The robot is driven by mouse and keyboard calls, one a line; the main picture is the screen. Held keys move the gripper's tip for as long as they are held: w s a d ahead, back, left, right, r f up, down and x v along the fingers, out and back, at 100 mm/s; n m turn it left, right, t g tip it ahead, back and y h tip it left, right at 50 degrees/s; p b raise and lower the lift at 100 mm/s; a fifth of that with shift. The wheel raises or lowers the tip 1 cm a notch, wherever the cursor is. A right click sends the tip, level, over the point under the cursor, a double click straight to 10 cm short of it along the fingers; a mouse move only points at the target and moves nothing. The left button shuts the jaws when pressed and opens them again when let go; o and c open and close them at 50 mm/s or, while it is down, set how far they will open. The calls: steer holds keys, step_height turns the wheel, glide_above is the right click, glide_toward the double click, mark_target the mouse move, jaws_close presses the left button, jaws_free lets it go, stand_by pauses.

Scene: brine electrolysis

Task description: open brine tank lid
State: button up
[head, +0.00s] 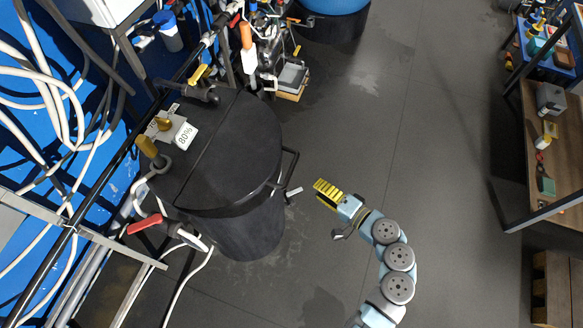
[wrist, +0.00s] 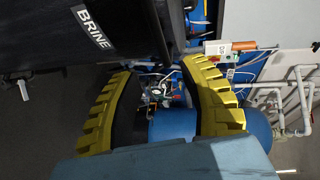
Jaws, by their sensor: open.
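The brine tank (head: 240,232) is a black round tank in the left half of the head view. Its dark lid (head: 243,135) lies flat and closed on top, with a black bar handle (head: 291,168) on the right side. A white tag reading 80% sits on the lid's left part. In the wrist view the tank's dark side (wrist: 50,35) with the label BRINE (wrist: 93,27) fills the upper left. My gripper (head: 327,190) has yellow ribbed fingers and is just right of the handle, apart from it. The wrist view shows the fingers (wrist: 165,105) spread, with nothing between them.
A red-handled valve (head: 145,223) and white hoses are left of the tank. A wooden shelf (head: 545,150) with tools stands at the far right. A blue drum (head: 335,5) is at the top. Grey floor (head: 430,150) between tank and shelf is clear.

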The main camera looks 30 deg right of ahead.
mark_target(292, 168)
steer(key=x, duration=1.2)
steer(key=shift+s, duration=0.1)
steer(key=shift+d, duration=0.1)
jaws_close()
